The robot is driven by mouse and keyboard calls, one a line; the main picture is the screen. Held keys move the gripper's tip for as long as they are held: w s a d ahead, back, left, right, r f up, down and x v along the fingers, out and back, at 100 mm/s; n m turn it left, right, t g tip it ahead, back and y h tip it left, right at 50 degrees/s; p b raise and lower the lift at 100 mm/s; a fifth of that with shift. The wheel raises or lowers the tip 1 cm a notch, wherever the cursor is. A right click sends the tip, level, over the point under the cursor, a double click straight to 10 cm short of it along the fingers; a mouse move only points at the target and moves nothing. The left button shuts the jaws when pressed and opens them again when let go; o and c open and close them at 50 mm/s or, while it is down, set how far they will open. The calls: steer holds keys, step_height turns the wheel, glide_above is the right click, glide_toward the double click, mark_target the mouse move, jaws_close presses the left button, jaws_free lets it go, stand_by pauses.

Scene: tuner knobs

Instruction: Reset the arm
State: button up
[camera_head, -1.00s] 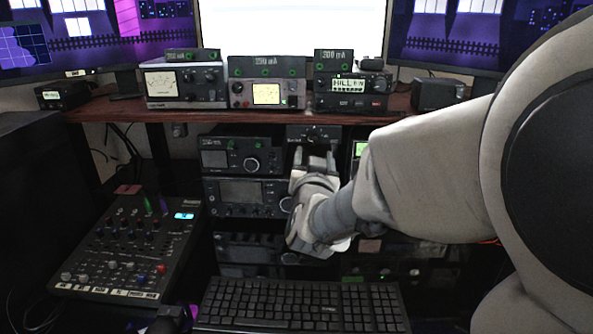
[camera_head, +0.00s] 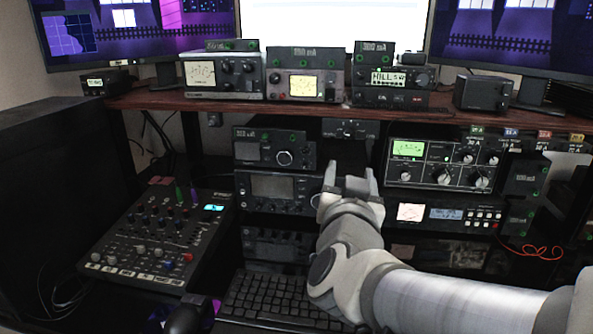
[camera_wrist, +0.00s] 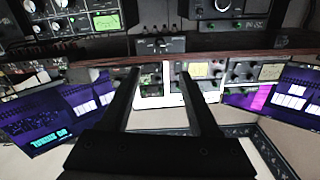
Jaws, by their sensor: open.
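My gripper (camera_head: 350,172) is open and empty. In the head view it is raised in front of the shelved radios, with its two fingers pointing up and away. The arm comes in from the lower right, over the keyboard's right part. In the wrist view, which looks upside down, both dark fingers (camera_wrist: 160,76) are spread with nothing between them. A small dark box with a knob (camera_head: 350,130) hangs under the shelf just beyond the fingertips in the head view. It also shows in the wrist view (camera_wrist: 160,45). Contact with it cannot be seen.
A wooden shelf (camera_head: 290,109) carries several radios below the monitors. A green-display tuner with knobs (camera_head: 440,165) stands right of my gripper, and stacked radios (camera_head: 277,190) stand left. A mixer (camera_head: 155,235) and keyboard (camera_head: 265,298) lie in front.

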stand_by(0.3)
steer(key=s+a+f+n+g+y, duration=0.3)
steer(key=s+f+n+g+y, duration=0.1)
steer(key=s+f+g+y, duration=0.15)
steer(key=s+d+f+g+h, duration=0.1)
steer(key=s+d+f+g, duration=0.2)
steer(key=s, duration=0.3)
steer(key=s+d+f+g+h, duration=0.1)
steer(key=s+d+f+g, duration=0.2)
steer(key=s, duration=0.2)
step_height(320, 180, up, 24)
steer(key=s+p, duration=0.1)
steer(key=p, duration=2.2)
steer(key=shift+s+d+f+p, duration=0.2)
steer(key=shift+d+p, duration=0.1)
steer(key=shift+d, duration=0.1)
steer(key=shift+f+g, duration=0.1)
steer(key=shift+g, duration=0.15)
steer(key=shift+c, duration=1)
